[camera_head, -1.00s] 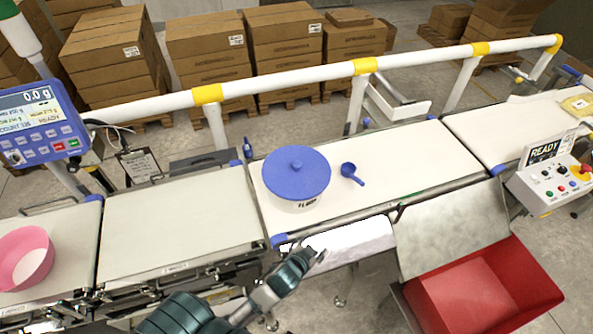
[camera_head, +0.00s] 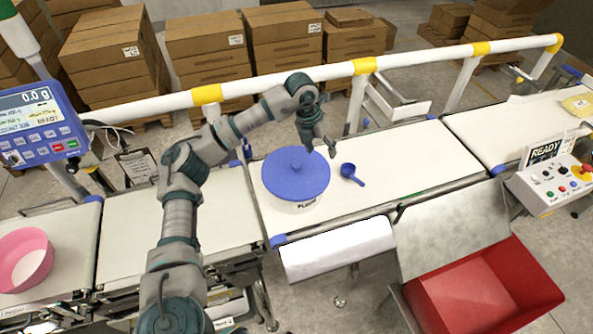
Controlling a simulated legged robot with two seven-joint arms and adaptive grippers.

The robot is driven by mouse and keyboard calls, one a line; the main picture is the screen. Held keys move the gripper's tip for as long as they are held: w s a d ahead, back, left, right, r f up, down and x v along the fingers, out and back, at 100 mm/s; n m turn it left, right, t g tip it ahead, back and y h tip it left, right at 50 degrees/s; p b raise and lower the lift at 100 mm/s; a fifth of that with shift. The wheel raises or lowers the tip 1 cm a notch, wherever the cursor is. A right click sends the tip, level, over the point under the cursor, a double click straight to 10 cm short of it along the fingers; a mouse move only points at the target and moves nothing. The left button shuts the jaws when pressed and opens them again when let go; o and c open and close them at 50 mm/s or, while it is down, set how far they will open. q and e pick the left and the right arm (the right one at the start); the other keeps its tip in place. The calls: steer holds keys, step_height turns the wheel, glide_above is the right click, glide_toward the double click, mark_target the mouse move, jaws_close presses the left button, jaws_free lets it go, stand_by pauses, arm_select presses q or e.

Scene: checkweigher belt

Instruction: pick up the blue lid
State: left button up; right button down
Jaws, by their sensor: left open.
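The blue lid (camera_head: 284,178) is round with a small knob on top. It sits on a white tub (camera_head: 296,207) with dark lettering, on the middle belt. My left gripper (camera_head: 321,150) is open and empty, above the far right side of the lid. Its fingers point down and seem apart from the knob, though the exact height gap is hard to tell. My right gripper is not in view.
A blue scoop (camera_head: 351,174) lies on the belt (camera_head: 400,152) just right of the tub. A white guard rail (camera_head: 280,83) runs behind. A red bin (camera_head: 480,285) stands at front right, and a pink bowl (camera_head: 27,262) at left.

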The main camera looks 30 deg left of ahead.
arm_select(q)
steer(key=s+a+r+n+y, duration=0.2)
steer(key=a+r+y, duration=0.1)
steer(key=a, duration=0.6)
glide_above(296, 164)
steer(key=f, duration=0.6)
steer(key=s+f, duration=0.1)
steer(key=f, duration=0.2)
steer(key=shift+d+f+p, duration=0.15)
steer(key=shift+f+p, duration=0.15)
steer(key=shift+f, duration=0.1)
steer(key=shift+w+f, duration=0.15)
steer(key=shift+f, duration=0.5)
steer(key=f, duration=0.5)
steer(key=shift+w+f+p, duration=0.1)
steer(key=shift+w+p, duration=0.3)
jaws_close()
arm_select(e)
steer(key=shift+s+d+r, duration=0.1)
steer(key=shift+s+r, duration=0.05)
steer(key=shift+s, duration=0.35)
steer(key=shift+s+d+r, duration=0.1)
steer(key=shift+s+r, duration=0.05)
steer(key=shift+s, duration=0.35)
